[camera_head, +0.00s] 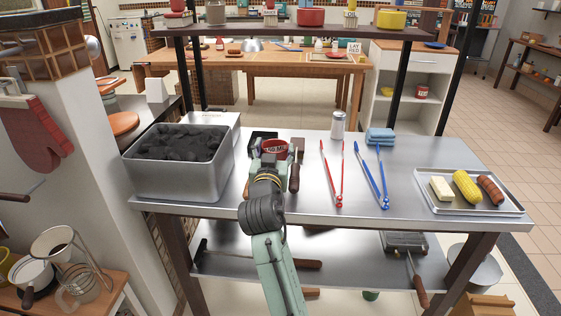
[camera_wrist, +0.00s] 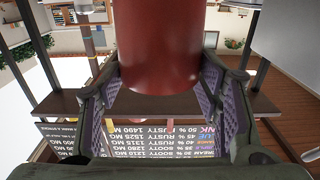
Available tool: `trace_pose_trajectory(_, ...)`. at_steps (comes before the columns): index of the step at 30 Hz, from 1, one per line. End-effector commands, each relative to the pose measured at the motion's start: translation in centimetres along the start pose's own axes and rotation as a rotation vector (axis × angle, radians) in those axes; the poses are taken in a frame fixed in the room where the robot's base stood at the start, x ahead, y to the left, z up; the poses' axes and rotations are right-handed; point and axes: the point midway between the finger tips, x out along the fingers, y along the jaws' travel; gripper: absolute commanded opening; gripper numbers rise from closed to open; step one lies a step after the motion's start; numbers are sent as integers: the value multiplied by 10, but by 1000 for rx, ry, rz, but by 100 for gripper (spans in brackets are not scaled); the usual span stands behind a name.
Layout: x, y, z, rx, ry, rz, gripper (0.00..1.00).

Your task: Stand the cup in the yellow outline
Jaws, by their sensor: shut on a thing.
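A red cup (camera_head: 275,147) with pale lettering on its side is in my gripper (camera_head: 270,152), over the left-middle part of the steel table (camera_head: 320,212). The arm hides its lower part in the head view, so I cannot tell if its base touches the table. In the wrist view the red cup (camera_wrist: 160,50) fills the space between the two purple-padded fingers of my gripper (camera_wrist: 163,95), which press on both sides. I can make out no yellow outline in either view.
A steel bin of charcoal (camera_head: 180,165) stands left of my gripper. Red tongs (camera_head: 338,180), blue tongs (camera_head: 372,178), a shaker (camera_head: 338,125) and folded blue cloths (camera_head: 380,135) are to the right. A food tray (camera_head: 440,206) is at the right end.

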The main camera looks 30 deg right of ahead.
Motion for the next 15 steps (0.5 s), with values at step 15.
trace_pose_trajectory(15,0,0,40,0,3,-1,25)
